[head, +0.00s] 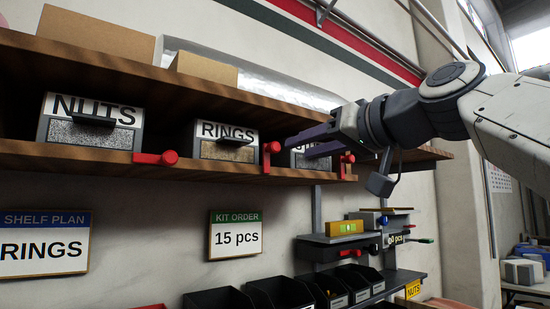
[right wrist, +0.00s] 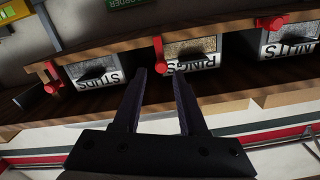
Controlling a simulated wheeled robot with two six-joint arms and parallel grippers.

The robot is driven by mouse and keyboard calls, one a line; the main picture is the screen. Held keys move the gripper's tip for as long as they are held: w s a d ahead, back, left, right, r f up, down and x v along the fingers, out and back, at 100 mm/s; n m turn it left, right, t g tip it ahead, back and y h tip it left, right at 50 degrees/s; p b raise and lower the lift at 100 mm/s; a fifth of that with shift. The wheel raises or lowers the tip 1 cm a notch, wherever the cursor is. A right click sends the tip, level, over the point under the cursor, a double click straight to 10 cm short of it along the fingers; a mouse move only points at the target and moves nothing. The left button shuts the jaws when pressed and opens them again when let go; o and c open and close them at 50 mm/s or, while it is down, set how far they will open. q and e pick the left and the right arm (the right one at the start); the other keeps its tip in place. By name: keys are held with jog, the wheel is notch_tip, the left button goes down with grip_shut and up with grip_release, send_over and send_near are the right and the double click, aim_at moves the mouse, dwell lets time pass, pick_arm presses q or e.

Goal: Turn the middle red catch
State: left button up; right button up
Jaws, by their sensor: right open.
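The middle red catch (head: 271,150) is on the shelf edge by the RINGS bin (head: 225,146), near its right end. It stands upright. In the right wrist view, which is upside down, the catch (right wrist: 158,54) shows just beyond the fingertips, roughly in line with the gap between them. My right gripper (head: 297,148) is open and empty, right of the catch in the head view; its fingers partly hide the STUDS bin (head: 298,160). It also shows in the right wrist view (right wrist: 161,76). Contact with the catch cannot be told. My left gripper is not in view.
The left red catch (head: 157,158) lies sideways below the NUTS bin (head: 88,132); the right red catch (head: 346,163) is upright. An upper shelf (head: 110,72) with boxes overhangs the bins. A KIT ORDER sign (head: 236,235) and black bins (head: 220,300) are below.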

aim_at(277, 147)
jog(key=p+x, duration=0.1)
jog(key=x, duration=0.2)
jog(key=r+p+x, duration=0.1)
jog(key=p+x, duration=0.1)
jog(key=r+p+x, duration=0.1)
jog(key=p+x, duration=0.1)
jog(key=x, duration=0.1)
jog(key=shift+w+a, duration=0.2)
jog(key=shift+w, duration=0.1)
jog(key=shift+w+a+f, duration=0.1)
jog(key=shift+w+a, duration=0.25)
jog(key=shift+w, duration=0.1)
grip_shut()
